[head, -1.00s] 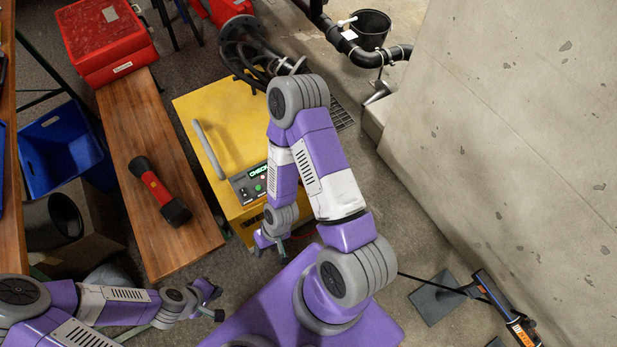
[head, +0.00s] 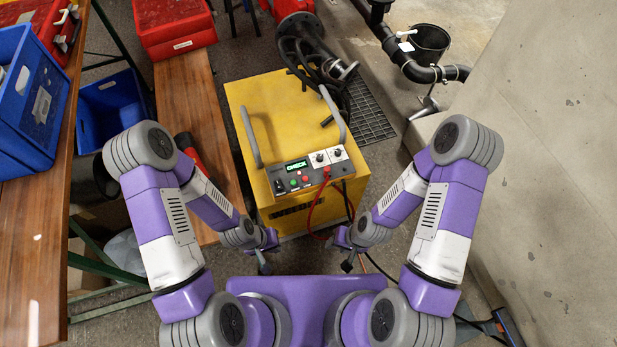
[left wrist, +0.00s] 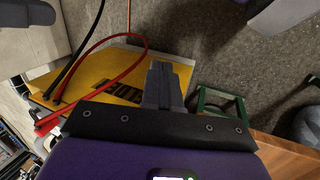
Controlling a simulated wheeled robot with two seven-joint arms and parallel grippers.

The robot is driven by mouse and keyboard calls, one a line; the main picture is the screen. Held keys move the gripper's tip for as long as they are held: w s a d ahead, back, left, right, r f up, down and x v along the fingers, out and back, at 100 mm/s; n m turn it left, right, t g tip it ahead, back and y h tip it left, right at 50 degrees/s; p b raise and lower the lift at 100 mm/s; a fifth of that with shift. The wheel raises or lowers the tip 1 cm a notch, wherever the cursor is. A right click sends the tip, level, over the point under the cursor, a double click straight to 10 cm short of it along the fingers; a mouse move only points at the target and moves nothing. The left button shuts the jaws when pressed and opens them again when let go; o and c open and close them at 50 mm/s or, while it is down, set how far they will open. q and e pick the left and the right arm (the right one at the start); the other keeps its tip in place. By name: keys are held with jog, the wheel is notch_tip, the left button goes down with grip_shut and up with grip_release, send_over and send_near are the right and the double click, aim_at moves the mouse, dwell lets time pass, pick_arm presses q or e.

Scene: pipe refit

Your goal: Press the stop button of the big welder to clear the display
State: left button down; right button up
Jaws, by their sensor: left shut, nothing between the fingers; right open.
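The big yellow welder (head: 282,112) stands ahead of me, its control panel (head: 340,168) facing up towards me. The green display (head: 297,165) is lit and reads CHECK. Below it are a red button (head: 305,178) and a green button (head: 293,183), both uncovered. My left gripper (head: 264,264) is shut and empty, in front of the welder and below its panel, touching no button. In the left wrist view its closed fingers (left wrist: 161,82) show against the yellow welder front (left wrist: 105,72). My right gripper (head: 346,262) is open and empty, further right before the welder.
Red and black cables (head: 318,205) hang from the panel's right part. Two grey handles, one of them the left handle (head: 250,138), rise from the welder. A wooden bench (head: 190,85) stands left, a concrete wall (head: 550,170) right. A floor grate (head: 370,115) lies beside the welder.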

pick_arm(q)
notch_tip(320, 180, up, 14)
jog(key=m+t+y+p, duration=0.8)
jog(key=m+p, duration=0.4)
jog(key=m, duration=1.2)
send_over(306, 181)
jog(key=shift+g+y, duration=0.3)
jog(key=shift+f+b, duration=0.15)
jog(key=shift+b, duration=0.2)
notch_tip(306, 181, down, 8)
jog(key=b, duration=0.5)
jog(key=shift+f+b, duration=0.35)
jog(key=shift+b, duration=0.3)
